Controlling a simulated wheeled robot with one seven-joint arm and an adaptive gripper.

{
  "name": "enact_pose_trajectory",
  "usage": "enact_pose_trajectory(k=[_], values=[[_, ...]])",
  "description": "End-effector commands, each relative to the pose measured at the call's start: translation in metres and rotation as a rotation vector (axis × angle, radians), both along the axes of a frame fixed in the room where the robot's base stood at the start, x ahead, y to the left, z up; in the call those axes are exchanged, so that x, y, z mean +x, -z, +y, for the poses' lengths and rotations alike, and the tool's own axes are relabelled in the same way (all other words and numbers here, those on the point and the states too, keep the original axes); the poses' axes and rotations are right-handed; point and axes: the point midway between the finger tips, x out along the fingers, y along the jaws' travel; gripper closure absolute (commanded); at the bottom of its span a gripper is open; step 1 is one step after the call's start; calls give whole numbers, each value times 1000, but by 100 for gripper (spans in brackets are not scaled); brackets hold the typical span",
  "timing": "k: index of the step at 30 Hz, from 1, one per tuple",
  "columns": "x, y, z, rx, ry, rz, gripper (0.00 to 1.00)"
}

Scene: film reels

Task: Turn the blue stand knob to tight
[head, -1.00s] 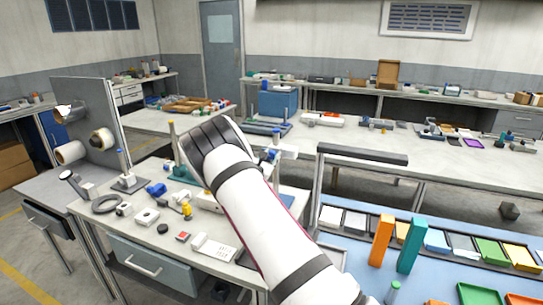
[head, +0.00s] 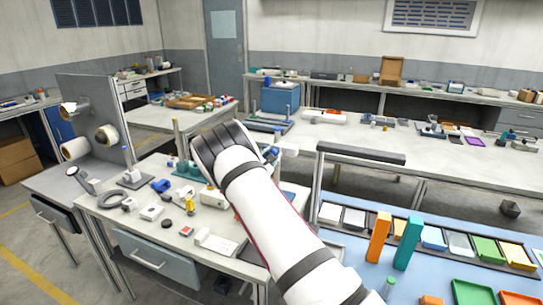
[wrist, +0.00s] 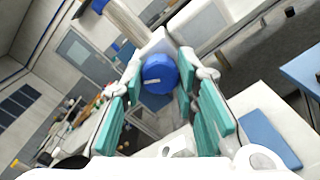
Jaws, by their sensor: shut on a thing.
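The blue stand knob (wrist: 160,75) is in the middle of the wrist view, round, with a short pale mark on its face. It sits at a light grey stand clamp, with a pale post running to the upper left. My gripper (wrist: 161,78) has its teal-padded fingers on either side of the knob and is shut on it. In the head view my white arm and dark wrist hide most of the gripper and stand. A small blue part (head: 272,153) shows just right of the wrist; I cannot tell whether it is the knob.
The workbench (head: 130,222) below and left of my arm holds several small parts and a teal stand. A tray table (head: 350,252) with coloured bins and upright orange and teal blocks is at right. A long bench (head: 450,165) stands behind.

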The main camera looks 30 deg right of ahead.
Motion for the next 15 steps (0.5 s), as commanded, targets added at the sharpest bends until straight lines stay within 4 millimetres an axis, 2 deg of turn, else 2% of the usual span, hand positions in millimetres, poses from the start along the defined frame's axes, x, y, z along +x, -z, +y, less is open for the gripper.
enact_pose_trajectory(k=[5,6,8,15], values=[[0,0,0,1,1,0,100],[0,0,0,1,1,0,66],[0,0,0,1,1,0,52],[0,0,0,1,1,0,52]])
